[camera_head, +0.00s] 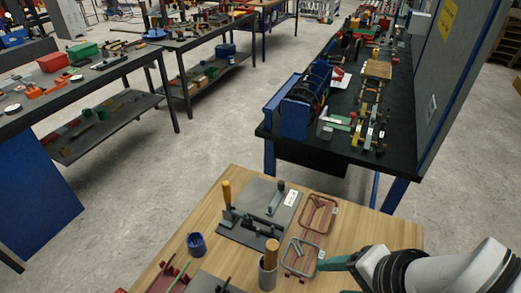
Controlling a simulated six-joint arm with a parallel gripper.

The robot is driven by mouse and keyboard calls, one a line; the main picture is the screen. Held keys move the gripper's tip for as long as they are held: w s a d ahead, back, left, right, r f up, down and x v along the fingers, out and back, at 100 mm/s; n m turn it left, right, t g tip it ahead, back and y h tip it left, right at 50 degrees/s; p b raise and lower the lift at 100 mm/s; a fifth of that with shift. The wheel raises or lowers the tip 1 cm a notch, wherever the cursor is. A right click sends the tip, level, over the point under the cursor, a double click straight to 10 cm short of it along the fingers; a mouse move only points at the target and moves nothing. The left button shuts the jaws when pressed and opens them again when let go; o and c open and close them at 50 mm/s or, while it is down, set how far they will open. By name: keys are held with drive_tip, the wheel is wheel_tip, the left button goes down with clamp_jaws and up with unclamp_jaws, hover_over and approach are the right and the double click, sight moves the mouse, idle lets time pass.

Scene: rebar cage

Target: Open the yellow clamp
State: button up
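A clamp with an upright yellow handle (227,192) stands at the left side of a grey plate (262,199) on the wooden table. Its metal base is small and dark, so its jaw is hard to make out. My gripper (326,263) comes in from the lower right, with teal parts at its end. It is at the right of the table, near the rebar frames and well apart from the yellow handle. Its fingers are too small to tell whether they are open or shut.
A grey cup (267,276) with a wooden handle (271,249) stands at the front. A blue cup (196,244) stands at the left. Bare wood (375,228) lies at the right.

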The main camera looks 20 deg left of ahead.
drive_tip(key=w+a+f+m+g+y, duration=0.1)
drive_tip(key=w+a+y, duration=0.1)
drive_tip(key=a, duration=0.2)
drive_tip(key=w+a+f+m+g+y, duration=0.1)
drive_tip(key=a+m+g+y, duration=0.1)
drive_tip(key=a, duration=0.3)
drive_tip(key=w+a+f+m+g+y, duration=0.1)
drive_tip(key=w+a+g+y, duration=0.1)
drive_tip(key=a, duration=0.3)
drive_tip(key=shift+w+f+m+y, duration=0.3)
drive_tip(key=shift+w+m+y, duration=0.1)
drive_tip(key=shift+y, duration=0.4)
drive_tip(key=w+a+f+m+t+y, duration=0.5)
drive_tip(key=w+a+f+m, duration=0.1)
drive_tip(key=w+f+m, duration=0.45)
drive_tip(key=w+a, duration=0.3)
drive_tip(key=a, duration=1.2)
drive_tip(key=shift+f, duration=0.2)
clamp_jaws()
